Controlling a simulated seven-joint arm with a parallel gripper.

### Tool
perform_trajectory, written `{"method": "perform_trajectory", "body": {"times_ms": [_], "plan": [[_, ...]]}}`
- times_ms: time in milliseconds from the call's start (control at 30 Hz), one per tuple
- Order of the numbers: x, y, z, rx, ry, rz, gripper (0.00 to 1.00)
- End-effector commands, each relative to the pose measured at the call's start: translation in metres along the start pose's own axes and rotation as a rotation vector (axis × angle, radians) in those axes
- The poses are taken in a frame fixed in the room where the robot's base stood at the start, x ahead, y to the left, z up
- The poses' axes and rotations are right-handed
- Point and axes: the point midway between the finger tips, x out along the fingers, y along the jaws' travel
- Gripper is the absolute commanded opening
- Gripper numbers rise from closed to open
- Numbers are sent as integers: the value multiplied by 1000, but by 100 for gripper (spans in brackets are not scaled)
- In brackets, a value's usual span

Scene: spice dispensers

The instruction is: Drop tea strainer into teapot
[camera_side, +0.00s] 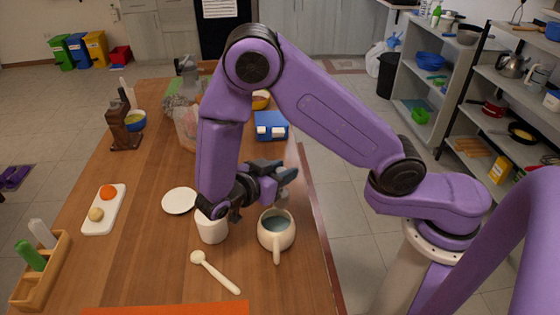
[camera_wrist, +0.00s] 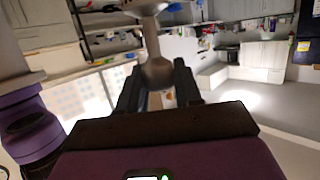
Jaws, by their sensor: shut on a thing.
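My gripper (camera_side: 280,171) is low over the table in the side view, turned sideways above a cream pot (camera_side: 276,232). The pot stands upright, with its handle toward the camera and a blue-grey inside. It looks like the teapot. In the wrist view my gripper (camera_wrist: 160,88) is shut on a grey-beige piece with a narrow stem and rounded end, apparently the tea strainer (camera_wrist: 157,66). The strainer cannot be made out clearly in the side view. It is outside the pot.
A white cup (camera_side: 212,228) stands just left of the pot. A cream spoon (camera_side: 214,271) lies in front. A white plate (camera_side: 179,201) and a board (camera_side: 103,215) with food lie left. A blue box (camera_side: 266,122) stands behind. The table's right edge is close to the pot.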

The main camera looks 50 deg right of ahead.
Motion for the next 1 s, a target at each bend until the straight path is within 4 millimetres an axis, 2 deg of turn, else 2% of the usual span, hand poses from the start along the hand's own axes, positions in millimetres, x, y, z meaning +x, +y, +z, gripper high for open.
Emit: {"method": "perform_trajectory", "body": {"times_ms": [200, 500, 533, 600, 633, 1000], "plan": [[4, 0, 13, 0, 0, 0, 0], [4, 0, 14, 1, -1, -1, 0], [4, 0, 14, 1, -1, -1, 37], [4, 0, 14, 1, -1, -1, 60], [4, 0, 14, 1, -1, -1, 64], [-1, -1, 15, 2, -2, -3, 64]]}}
